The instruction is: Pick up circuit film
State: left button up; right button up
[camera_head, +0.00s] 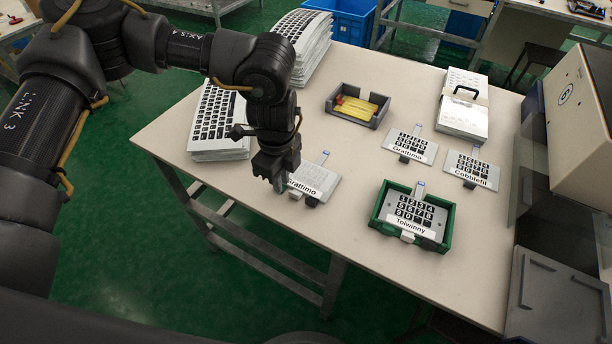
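A light grey film or plate labelled "Grattimo" (318,179) lies near the table's front left edge, with a short tab at its top and a small dark piece at its lower edge. My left gripper (278,184) points down at its left edge and hides part of it. I cannot tell whether the fingers touch it or how far apart they are. Another keypad film labelled "Grattimo" (410,146) and one labelled "Cobbletil" (471,169) lie further back. A keypad film labelled "Tolwinny" (412,211) sits in a green fixture (446,229). My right gripper is out of view.
A dark tray (333,100) holds yellow pieces. The table's (340,240) front strip is clear.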

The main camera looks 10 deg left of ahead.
pick_arm(q)
notch_tip(320, 180, down, 2)
jog(key=shift+f, duration=0.2)
grip_shut()
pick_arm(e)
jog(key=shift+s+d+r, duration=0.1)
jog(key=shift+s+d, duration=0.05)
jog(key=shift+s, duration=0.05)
pick_arm(q)
jog(key=shift+r, duration=0.2)
